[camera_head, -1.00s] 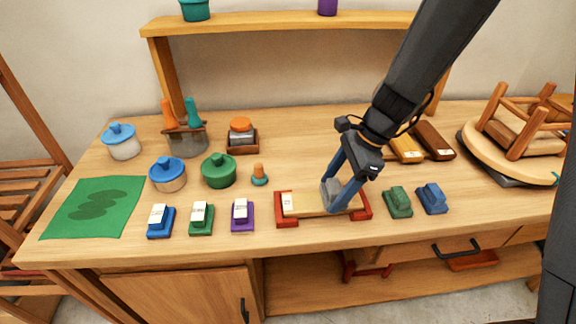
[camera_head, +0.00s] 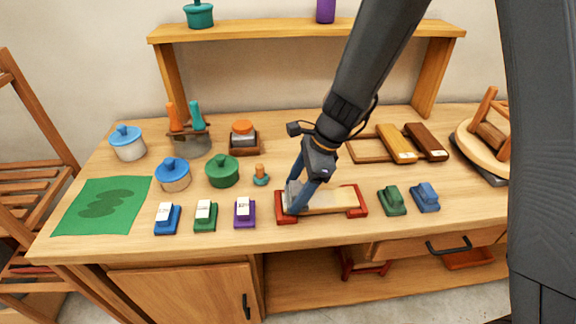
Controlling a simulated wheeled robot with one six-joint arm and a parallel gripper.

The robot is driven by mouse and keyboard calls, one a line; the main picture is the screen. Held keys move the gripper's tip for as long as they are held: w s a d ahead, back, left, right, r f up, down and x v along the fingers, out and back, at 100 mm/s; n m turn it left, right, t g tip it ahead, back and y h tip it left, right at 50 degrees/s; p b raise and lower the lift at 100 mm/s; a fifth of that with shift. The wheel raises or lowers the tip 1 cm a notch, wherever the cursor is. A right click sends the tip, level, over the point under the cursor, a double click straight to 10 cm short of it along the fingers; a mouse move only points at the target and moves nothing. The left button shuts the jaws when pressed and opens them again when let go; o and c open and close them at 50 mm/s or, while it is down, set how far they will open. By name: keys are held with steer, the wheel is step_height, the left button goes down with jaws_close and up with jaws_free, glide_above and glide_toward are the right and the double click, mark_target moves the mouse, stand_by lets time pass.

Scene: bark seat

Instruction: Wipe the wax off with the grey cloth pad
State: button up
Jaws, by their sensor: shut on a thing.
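A pale wooden board (camera_head: 335,201) lies flat in a red holder (camera_head: 360,208) near the front middle of the bench. My gripper (camera_head: 296,199) has blue fingers and is shut on the grey cloth pad (camera_head: 291,193). The pad is low over the left end of the board and seems to touch it, and the fingers partly hide it. The pad and fingers cover the board's white label. The rest of the board shows pale and bare. I cannot make out any wax film on it at this size.
Purple (camera_head: 245,213), green (camera_head: 206,216) and blue (camera_head: 167,219) blocks with white labels stand left of the holder. Green (camera_head: 391,201) and blue (camera_head: 425,197) blocks stand right. Behind are a green pot (camera_head: 222,172), a small orange-topped piece (camera_head: 260,175) and sample boards (camera_head: 397,144).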

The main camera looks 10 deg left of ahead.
steer(key=shift+s+a, duration=0.1)
steer(key=shift+a, duration=0.35)
steer(key=shift+s+a+r+p, duration=0.1)
steer(key=shift+a+r+p, duration=0.05)
steer(key=shift+r+p, duration=0.7)
steer(key=shift+r, duration=0.4)
steer(key=shift+r+p, duration=0.3)
steer(key=shift+p, duration=0.05)
step_height(320, 180, up, 5)
steer(key=p, duration=0.5)
